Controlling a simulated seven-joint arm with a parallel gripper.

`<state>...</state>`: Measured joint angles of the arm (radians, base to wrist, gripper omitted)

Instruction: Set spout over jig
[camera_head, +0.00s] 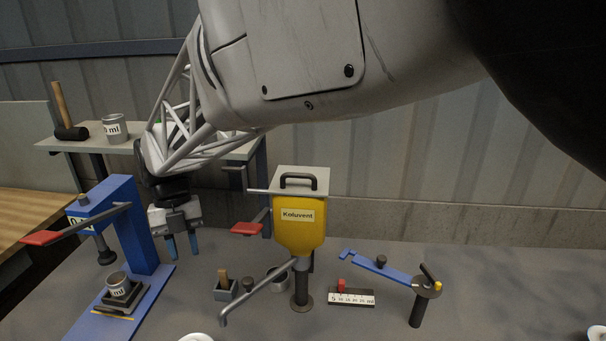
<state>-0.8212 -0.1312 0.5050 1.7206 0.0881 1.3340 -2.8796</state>
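A yellow hopper (299,235) labelled "Koluvent" stands on a dark post at the middle of the bench. Its grey spout (258,289) runs from the hopper's bottom down to the lower left, with its bent tip near the front. I cannot tell for sure which thing is the jig. A blue press (137,235) at the left has a base plate with a small labelled cup (119,286) on a dark holder. My gripper (182,246) points down between the press and the hopper, its two blue-tipped fingers apart and nothing between them. It is apart from the spout.
A blue swing arm (380,268) on a post and a white scale block (351,298) are at the right. A rear shelf holds a mallet (70,131) and a can (115,128). The far right bench is mostly clear.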

